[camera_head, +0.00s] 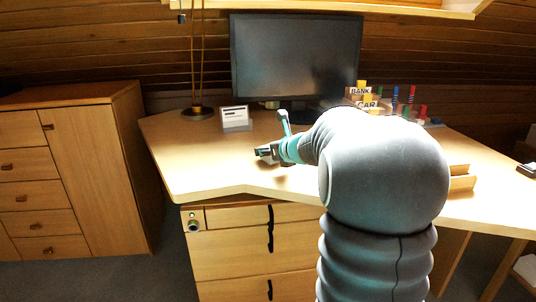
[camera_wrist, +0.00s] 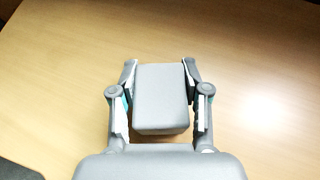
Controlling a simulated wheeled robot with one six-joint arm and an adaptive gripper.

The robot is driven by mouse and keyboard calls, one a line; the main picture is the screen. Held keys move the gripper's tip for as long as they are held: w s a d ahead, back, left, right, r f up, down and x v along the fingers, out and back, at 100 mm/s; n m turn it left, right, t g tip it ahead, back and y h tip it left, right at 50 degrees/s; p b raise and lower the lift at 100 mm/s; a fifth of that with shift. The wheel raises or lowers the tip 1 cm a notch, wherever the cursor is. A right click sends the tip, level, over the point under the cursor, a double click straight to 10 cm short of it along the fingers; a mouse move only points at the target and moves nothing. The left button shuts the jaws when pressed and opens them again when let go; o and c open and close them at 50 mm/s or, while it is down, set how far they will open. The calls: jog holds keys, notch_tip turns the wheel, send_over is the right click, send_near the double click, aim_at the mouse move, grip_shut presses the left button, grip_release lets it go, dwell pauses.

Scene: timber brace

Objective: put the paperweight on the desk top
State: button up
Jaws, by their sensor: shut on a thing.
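The paperweight (camera_wrist: 162,98) is a grey rounded block. In the wrist view it sits between the two fingers of my gripper (camera_wrist: 161,72), which are shut on its sides. The desk top (camera_wrist: 60,80) is pale wood and fills most of the wrist view beneath the block. In the head view my gripper (camera_head: 264,152) is over the front middle of the desk top (camera_head: 190,160). My arm hides much of the desk's right half. I cannot tell whether the block touches the wood or is held just above it.
A monitor (camera_head: 296,55), a small white card stand (camera_head: 235,117) and a lamp base (camera_head: 197,112) stand at the back. Labelled boxes (camera_head: 362,92) with coloured items are at the back right. A wooden tray (camera_head: 461,178) is at right. The desk's left front is clear.

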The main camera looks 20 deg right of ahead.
jog(key=shift+f, duration=0.15)
jog(key=shift+f, duration=0.1)
jog(key=o, duration=1.3)
jog(key=shift+o, duration=0.2)
